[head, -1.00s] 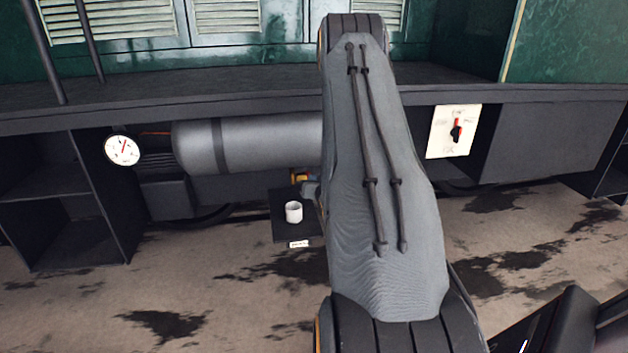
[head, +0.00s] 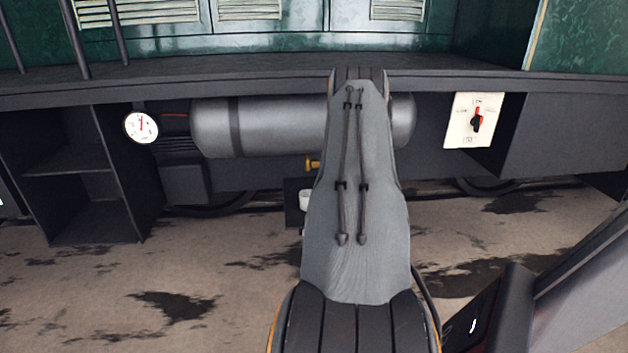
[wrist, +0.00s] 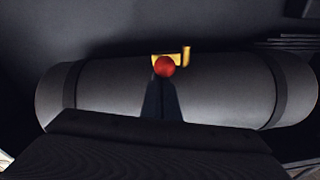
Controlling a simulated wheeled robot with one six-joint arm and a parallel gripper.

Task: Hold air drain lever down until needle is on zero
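The air drain lever shows in the wrist view as a red ball knob (wrist: 165,67) in front of a brass fitting (wrist: 184,56). The brass fitting also shows in the head view (head: 312,164), under the grey air tank (head: 215,127), beside my arm. My gripper (wrist: 161,80) shows as a narrow dark shape with its fingers together, its tips at the red knob. I cannot tell whether they touch it. The round white gauge (head: 141,127) hangs left of the tank. Its red needle points nearly straight up; its numbers are too small to read. My arm hides my gripper in the head view.
A white cup (head: 305,201) stands on a dark plate below the brass fitting, partly hidden by my arm. A white switch panel (head: 474,120) with a red-and-black knob is at right. A bench edge (head: 200,92) runs above the tank.

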